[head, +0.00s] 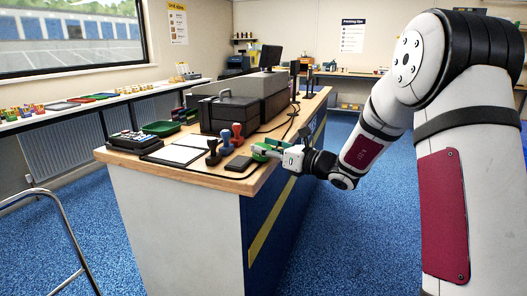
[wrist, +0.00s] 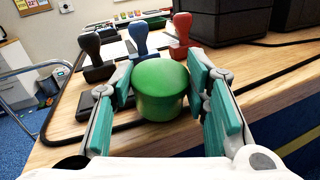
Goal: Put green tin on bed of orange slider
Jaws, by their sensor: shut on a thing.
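The green tin (wrist: 161,88) is a short round can with a domed top. It stands upright between the teal finger pads of my gripper (wrist: 160,82) in the wrist view. In the head view the tin (head: 260,152) shows at the tip of my gripper (head: 268,150), at the right edge of the wooden counter. My gripper is shut on the tin. I cannot tell whether the tin's base touches the counter. I cannot make out an orange slider in either view.
Black, blue and red-handled stamps (head: 226,142) stand just left of my gripper, by a dark pad (head: 238,163). A white sheet (head: 177,154), green tray (head: 160,128) and black case (head: 228,112) share the counter (head: 240,184). Blue floor (head: 330,240) is clear to the right.

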